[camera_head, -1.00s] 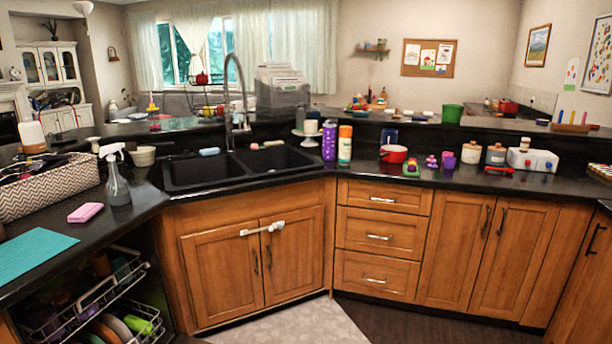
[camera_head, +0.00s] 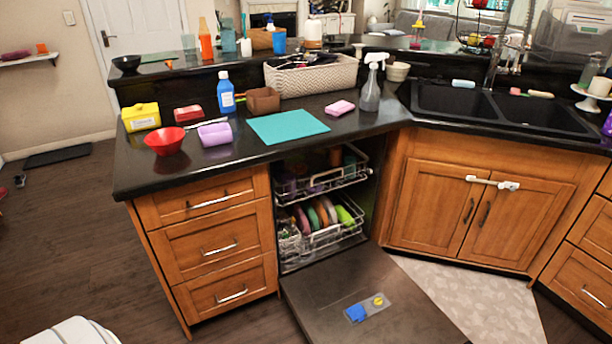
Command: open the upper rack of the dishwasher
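The dishwasher stands under the counter, left of the sink cabinet. Its door (camera_head: 375,290) is folded down flat just above the floor. The upper rack (camera_head: 337,183) sits inside the opening with cups or similar items in it, partly in shadow. Its front wire handle faces me. The lower rack (camera_head: 312,238) below it holds several coloured plates and other dishes. Neither of my grippers shows in the head view. A white rounded shape (camera_head: 70,335) at the bottom left may be part of my own body.
Wooden drawers (camera_head: 218,248) flank the dishwasher on the left, the sink cabinet (camera_head: 470,205) on the right. The counter above bears a teal mat (camera_head: 287,126), a pink sponge (camera_head: 340,108), a spray bottle (camera_head: 371,88) and a red bowl (camera_head: 165,141).

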